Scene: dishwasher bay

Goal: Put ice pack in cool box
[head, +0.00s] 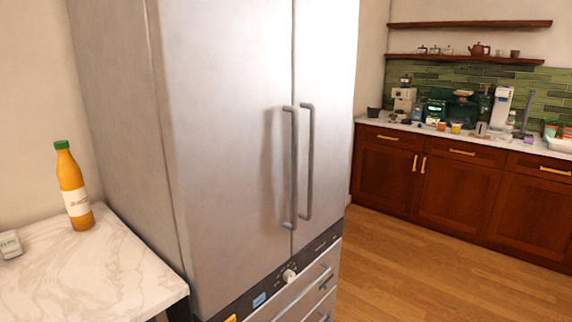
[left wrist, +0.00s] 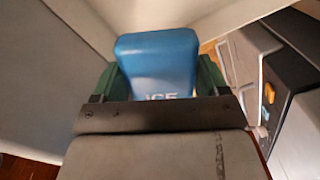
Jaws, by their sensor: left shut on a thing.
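The blue ice pack (left wrist: 158,58) with pale lettering on it fills the upper middle of the left wrist view. My left gripper (left wrist: 160,80) is shut on it, with a green finger on each side. Its lower end is hidden behind the dark gripper body. The head view shows neither the ice pack nor my grippers. I see no cool box that I can make out in either view.
A tall steel fridge (head: 225,130) with closed doors and lower drawers stands in the middle. A marble counter (head: 95,270) at left holds an orange bottle (head: 73,190) and a small pale item (head: 9,245). Wooden cabinets (head: 460,185) stand back right; the floor (head: 430,260) before them is clear.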

